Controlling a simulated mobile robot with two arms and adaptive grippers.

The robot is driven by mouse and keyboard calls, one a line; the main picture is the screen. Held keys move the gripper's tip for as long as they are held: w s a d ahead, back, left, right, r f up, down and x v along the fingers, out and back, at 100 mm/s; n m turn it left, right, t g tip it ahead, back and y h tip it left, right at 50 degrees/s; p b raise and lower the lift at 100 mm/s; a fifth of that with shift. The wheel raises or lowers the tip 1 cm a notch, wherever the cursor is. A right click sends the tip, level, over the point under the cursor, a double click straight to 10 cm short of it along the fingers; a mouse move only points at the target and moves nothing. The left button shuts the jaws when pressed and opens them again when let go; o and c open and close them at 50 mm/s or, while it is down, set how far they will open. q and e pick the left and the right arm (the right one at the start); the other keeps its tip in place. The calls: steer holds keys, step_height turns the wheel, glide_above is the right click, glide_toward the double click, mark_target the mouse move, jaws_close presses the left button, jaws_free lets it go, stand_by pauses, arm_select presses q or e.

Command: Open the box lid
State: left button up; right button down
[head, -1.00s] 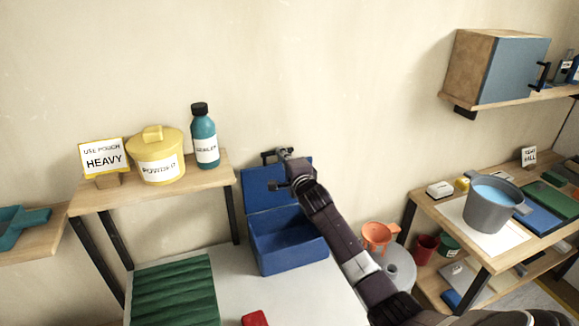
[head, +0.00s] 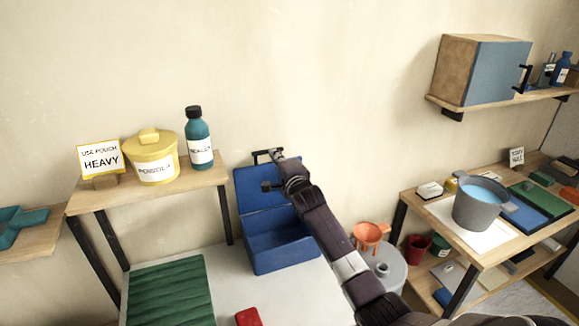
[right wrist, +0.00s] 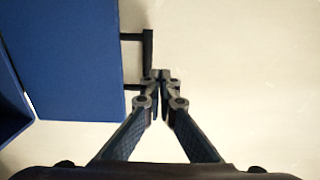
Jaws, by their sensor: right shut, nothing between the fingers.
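The blue box (head: 282,258) stands on the pale work surface, with its inside showing. Its blue lid (head: 249,201) stands raised upright at the back, against the wall side. A black bracket handle (head: 260,154) sticks out from the lid's edge; it also shows in the right wrist view (right wrist: 148,47). My right gripper (head: 279,158) is at the lid's upper edge by the handle. In the right wrist view its fingertips (right wrist: 160,78) are together and empty, overlapping the handle's lower end; contact cannot be told. My arm hides part of the lid and box. My left gripper is out of view.
A shelf (head: 90,202) at left holds a yellow pot (head: 153,160), a teal bottle (head: 199,145) and a sign. A green ridged pad (head: 170,292) and a red object (head: 248,317) lie in front. At right, a bench holds a grey bucket (head: 477,210).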

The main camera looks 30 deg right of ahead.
arm_select(q)
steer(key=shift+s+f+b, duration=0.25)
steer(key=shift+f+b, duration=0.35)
steer(key=shift+b, duration=0.1)
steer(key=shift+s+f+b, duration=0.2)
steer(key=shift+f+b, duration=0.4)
steer(key=shift+b, duration=0.05)
arm_select(e)
steer(key=s+a+r, duration=0.2)
steer(key=s+r, duration=0.1)
steer(key=s, duration=0.6)
steer(key=shift+s, duration=0.25)
